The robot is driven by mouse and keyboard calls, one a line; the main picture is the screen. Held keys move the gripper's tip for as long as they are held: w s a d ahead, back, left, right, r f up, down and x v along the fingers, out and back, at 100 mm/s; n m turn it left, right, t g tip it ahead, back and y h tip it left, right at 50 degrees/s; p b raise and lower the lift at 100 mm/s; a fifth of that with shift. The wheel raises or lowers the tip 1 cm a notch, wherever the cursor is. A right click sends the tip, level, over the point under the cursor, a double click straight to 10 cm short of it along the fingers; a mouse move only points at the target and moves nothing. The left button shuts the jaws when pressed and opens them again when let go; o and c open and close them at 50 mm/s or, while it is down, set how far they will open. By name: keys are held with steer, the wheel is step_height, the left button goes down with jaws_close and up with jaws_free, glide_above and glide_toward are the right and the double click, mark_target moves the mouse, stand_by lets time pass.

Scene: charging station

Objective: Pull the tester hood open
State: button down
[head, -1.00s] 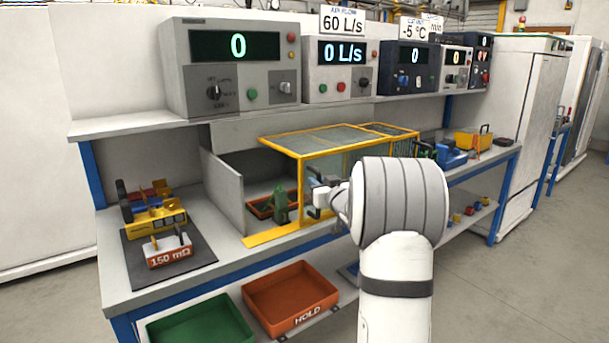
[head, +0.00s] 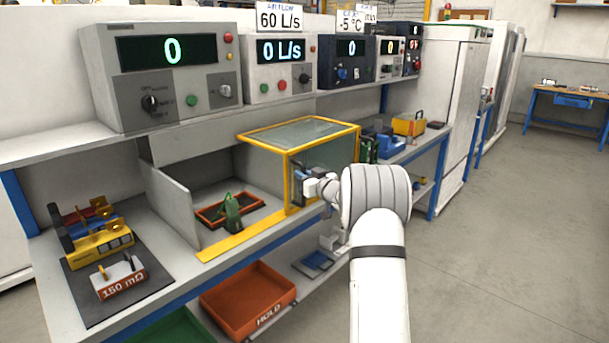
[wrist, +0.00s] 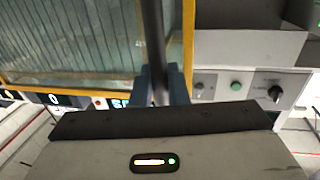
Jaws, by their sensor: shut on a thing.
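The tester hood (head: 300,135) is a yellow-edged frame with clear panes on the bench. It stands over the right part of the test bay, and the bay's left part is uncovered. My gripper (head: 306,186) is at the hood's front. In the wrist view, my gripper's blue fingers (wrist: 160,85) are shut on the hood's dark bar handle (wrist: 152,35). In the uncovered bay, a green part (head: 233,213) stands by an orange-rimmed tray (head: 205,217). My wrist hides part of the hood's lower right front.
A yellow strip (head: 232,241) runs along the bay's front edge. A grey side wall (head: 168,207) bounds the bay on the left. A mat with a 150 mΩ block (head: 122,278) lies left. An orange HOLD bin (head: 245,300) is below. Floor at right is clear.

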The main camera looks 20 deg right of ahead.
steer(key=shift+a, duration=0.15)
steer(key=c, duration=1.5)
jaws_free()
steer(key=shift+a, duration=0.15)
steer(key=shift+s, duration=0.1)
steer(key=v, duration=0.7)
steer(key=shift+s, duration=0.35)
